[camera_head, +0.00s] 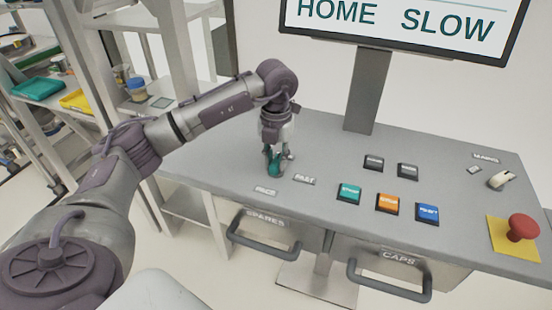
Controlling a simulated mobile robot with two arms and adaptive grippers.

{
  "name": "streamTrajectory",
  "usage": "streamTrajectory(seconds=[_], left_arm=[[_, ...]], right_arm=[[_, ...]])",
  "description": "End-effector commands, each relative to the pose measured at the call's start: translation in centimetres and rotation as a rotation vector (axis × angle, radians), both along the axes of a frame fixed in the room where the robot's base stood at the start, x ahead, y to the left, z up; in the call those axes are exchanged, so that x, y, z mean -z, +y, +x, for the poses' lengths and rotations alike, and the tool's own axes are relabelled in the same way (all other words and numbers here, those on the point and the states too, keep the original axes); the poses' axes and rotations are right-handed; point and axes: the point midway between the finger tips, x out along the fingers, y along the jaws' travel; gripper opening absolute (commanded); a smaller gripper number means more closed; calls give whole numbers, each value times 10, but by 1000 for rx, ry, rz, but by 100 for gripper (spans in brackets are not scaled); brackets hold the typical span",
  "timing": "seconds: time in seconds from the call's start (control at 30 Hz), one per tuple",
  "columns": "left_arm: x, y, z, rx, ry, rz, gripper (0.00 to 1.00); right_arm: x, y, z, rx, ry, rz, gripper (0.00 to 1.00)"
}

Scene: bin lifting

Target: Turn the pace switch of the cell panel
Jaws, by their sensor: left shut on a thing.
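The cell panel (328,186) is a grey desk top with buttons and labels. My left gripper (279,168) points down at its left part and is shut on the pace switch (273,166), a teal knob mostly hidden by the fingers. A small label, seemingly PACE (265,191), lies in front of it, and a FAST label (304,180) lies to its right. The screen (400,22) above shows HOME and SLOW. My right gripper is out of view.
Green, orange and blue buttons (390,203) sit right of the gripper, with two dark buttons (374,162) behind. A red mushroom button (522,228) is at far right. The screen post (368,90) rises behind. Drawers (264,232) with handles are below; shelves stand left.

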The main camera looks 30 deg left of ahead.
Motion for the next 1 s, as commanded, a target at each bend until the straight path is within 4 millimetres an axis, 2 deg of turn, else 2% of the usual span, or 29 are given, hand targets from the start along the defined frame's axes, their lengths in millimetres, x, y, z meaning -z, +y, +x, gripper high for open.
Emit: streamTrajectory(seconds=[0.4, 0.43, 0.57, 0.87, 1.0], left_arm=[[0, 0, 0, -11, 0, 0, 0], [0, 0, 0, -11, 0, 0, 26], [0, 0, 0, -10, 0, 0, 48], [-1, 0, 0, -8, 0, 0, 50], [-11, 0, 1, -8, -5, -2, 50]], right_arm=[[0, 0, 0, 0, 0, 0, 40], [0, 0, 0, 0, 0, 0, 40], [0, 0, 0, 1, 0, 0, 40], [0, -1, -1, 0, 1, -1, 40], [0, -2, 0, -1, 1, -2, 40]])
